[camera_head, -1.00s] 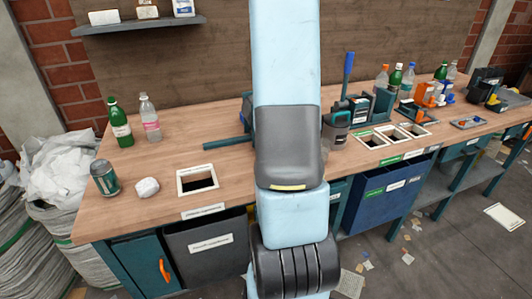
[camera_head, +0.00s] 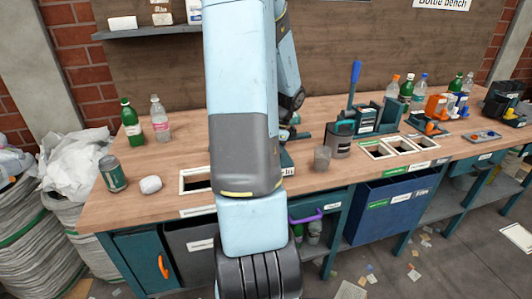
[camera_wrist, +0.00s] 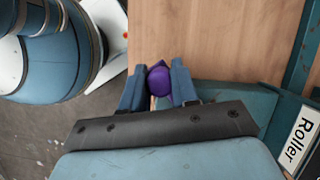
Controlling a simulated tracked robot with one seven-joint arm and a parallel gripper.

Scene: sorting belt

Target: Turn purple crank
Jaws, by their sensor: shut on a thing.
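The purple crank knob (camera_wrist: 159,80) shows in the wrist view between my two blue fingers. My gripper (camera_wrist: 158,84) is shut on this knob, with one finger on each side, close to the wooden bench top (camera_wrist: 200,35). The rest of the crank is hidden under my fingers and wrist. A teal housing with a white label reading "Roller" (camera_wrist: 300,137) lies to the right in the wrist view. In the head view my arm hides the crank, and I cannot make out my fingers there.
In the head view a green bottle (camera_head: 131,124), a clear bottle (camera_head: 160,119), a can (camera_head: 112,173) and a white lump (camera_head: 150,184) stand left on the bench. A grey cup (camera_head: 322,158) and a teal machine with a blue lever (camera_head: 355,85) stand right. A purple handle (camera_head: 306,216) is below the edge.

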